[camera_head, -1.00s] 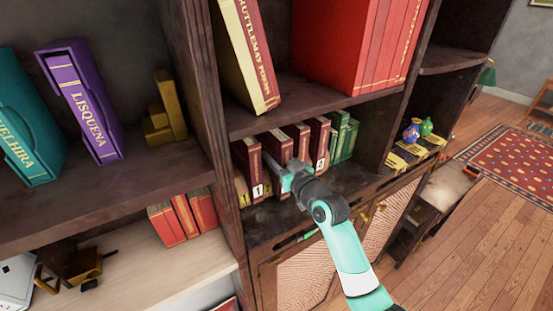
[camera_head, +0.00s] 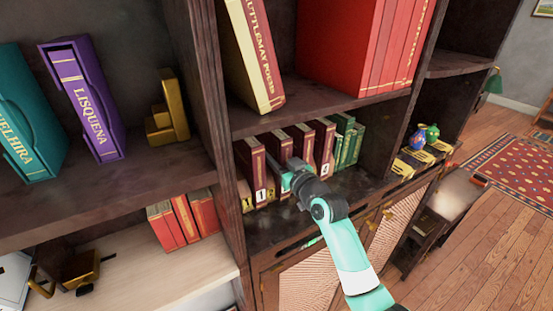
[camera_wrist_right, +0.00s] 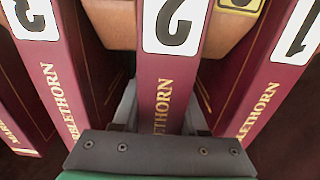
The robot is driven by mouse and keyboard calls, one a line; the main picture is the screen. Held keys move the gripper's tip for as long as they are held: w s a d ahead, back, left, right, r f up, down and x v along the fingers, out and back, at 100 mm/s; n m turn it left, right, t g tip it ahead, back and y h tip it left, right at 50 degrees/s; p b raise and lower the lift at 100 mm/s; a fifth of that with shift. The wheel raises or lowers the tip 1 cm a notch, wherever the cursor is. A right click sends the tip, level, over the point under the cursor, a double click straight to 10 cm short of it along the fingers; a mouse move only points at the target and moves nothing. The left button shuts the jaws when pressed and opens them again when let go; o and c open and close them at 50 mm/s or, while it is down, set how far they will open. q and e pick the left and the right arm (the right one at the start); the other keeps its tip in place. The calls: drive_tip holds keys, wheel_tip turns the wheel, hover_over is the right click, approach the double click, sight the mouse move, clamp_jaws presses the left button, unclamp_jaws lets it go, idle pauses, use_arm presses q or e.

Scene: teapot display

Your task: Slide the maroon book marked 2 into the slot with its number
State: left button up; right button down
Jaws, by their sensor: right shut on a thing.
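The maroon book marked 2 (camera_wrist_right: 168,75) stands among other maroon books, its white label upside down in the right wrist view. Its top also shows in the head view (camera_head: 278,147), behind my gripper. My right gripper (camera_head: 290,174) is shut on its spine, with a grey finger on each side in the wrist view (camera_wrist_right: 160,118). The book stands in line between the book marked 1 (camera_head: 251,168) and the one marked 3 (camera_wrist_right: 50,70). Yellow number labels (camera_head: 266,191) mark the slot holder's front edge. How deep the book sits is hidden. My left gripper is out of view.
The maroon book marked 4 (camera_head: 323,148) and several green books (camera_head: 348,140) stand to the right in the row. A shelf board (camera_head: 320,108) lies close above, and a thick upright (camera_head: 218,120) bounds the left. The shelf front (camera_head: 340,195) is mostly clear.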

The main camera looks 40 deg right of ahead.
drive_tip(key=shift+w+r+b, duration=0.15)
drive_tip(key=shift+w+b, duration=0.15)
drive_tip(key=shift+b, duration=0.05)
drive_tip(key=shift+c, duration=2.2)
unclamp_jaws()
drive_tip(key=shift+o, duration=0.4)
drive_tip(key=shift+f, duration=0.25)
drive_tip(key=shift+s+r, duration=0.1)
drive_tip(key=shift+s, duration=0.45)
drive_tip(key=s+a+p, duration=0.1)
drive_tip(key=s, duration=0.9)
drive_tip(key=shift+s, duration=0.25)
drive_tip(key=shift+a+r, duration=0.1)
